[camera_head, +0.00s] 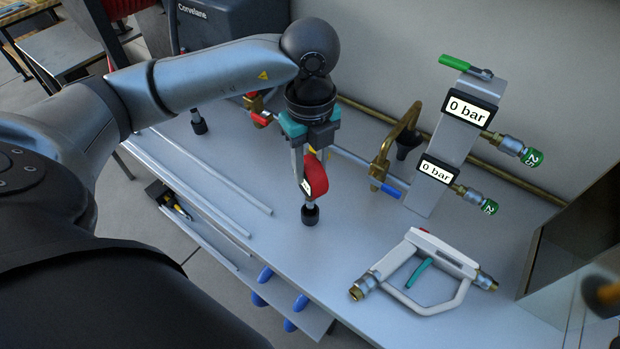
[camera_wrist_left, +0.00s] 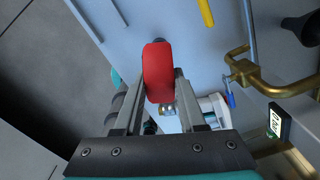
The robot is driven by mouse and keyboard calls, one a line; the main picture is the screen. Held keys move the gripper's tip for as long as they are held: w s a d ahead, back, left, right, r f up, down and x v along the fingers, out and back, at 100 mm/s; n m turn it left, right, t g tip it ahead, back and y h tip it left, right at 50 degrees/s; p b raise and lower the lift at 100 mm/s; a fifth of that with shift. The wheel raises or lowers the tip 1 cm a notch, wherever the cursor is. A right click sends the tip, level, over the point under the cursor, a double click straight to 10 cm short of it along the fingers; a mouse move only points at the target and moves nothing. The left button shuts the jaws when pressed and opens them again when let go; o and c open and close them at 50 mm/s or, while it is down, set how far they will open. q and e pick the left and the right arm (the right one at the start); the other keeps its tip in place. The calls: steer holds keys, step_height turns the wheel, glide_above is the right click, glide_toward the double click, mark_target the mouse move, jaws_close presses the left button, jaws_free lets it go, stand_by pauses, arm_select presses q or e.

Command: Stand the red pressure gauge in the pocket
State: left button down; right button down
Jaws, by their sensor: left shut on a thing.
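The red pressure gauge (camera_head: 318,174) is between the fingers of my left gripper (camera_head: 306,180), which is shut on it above the grey bench. A small pale face shows on the gauge's lower left. A small black cylinder (camera_head: 310,214) shows just below the gripper. I cannot tell whether the gauge touches it or whether it is the pocket. My right gripper is not in view.
A white-and-grey handled tool (camera_head: 430,270) lies at the front right of the bench (camera_head: 300,270). A metal panel (camera_head: 437,165) with two "0 bar" displays stands behind it. A brass bracket (camera_head: 395,145) with a blue handle is right of my gripper. Long rods (camera_head: 215,180) lie left.

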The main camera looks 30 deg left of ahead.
arm_select(q)
step_height(320, 180, down, 4)
steer(key=shift+f, duration=0.1)
steer(key=shift+f+b, duration=0.15)
steer(key=shift+b, duration=0.2)
steer(key=shift+c, duration=2.4)
jaws_free()
steer(key=shift+r, duration=0.2)
steer(key=shift+r, duration=0.35)
step_height(320, 180, up, 11)
steer(key=shift+r+p, duration=0.2)
steer(key=shift+p, duration=0.4)
